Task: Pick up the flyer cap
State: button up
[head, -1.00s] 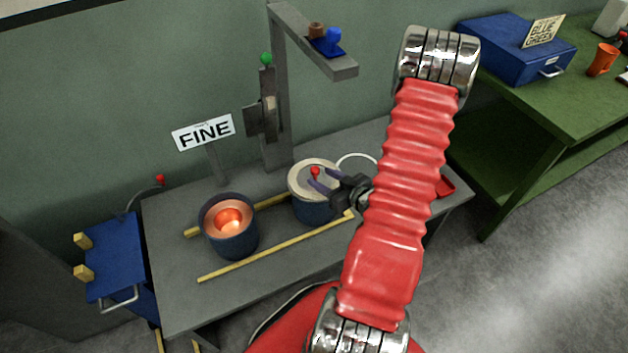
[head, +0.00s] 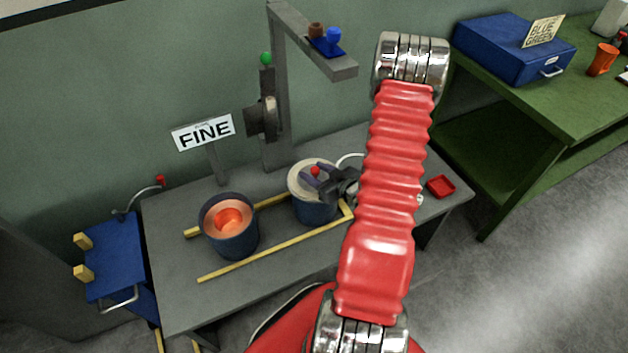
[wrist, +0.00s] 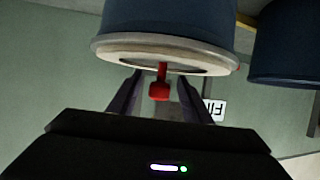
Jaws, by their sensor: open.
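The flyer cap is a cream disc (head: 296,181) with a red knob (head: 315,170). It sits on top of a dark blue can (head: 314,209) on the grey table. My gripper (head: 316,180) is open at the cap, its dark fingers reaching over the disc on either side of the knob. In the wrist view, which looks upside down, the knob (wrist: 160,88) stands between the two fingers with gaps on both sides. The cap's rim (wrist: 110,50) and the can (wrist: 165,22) also show there. My red arm hides the table area right of the can.
A second blue can (head: 229,240) with a glowing orange inside stands left, between yellow rails (head: 275,248). A grey post with an overhead arm (head: 315,45) rises behind. A FINE sign (head: 203,132) stands back left. A red tray (head: 441,186) lies at right.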

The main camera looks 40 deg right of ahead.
jog(key=shift+c, duration=0.3)
grip_shut()
dwell(0.3)
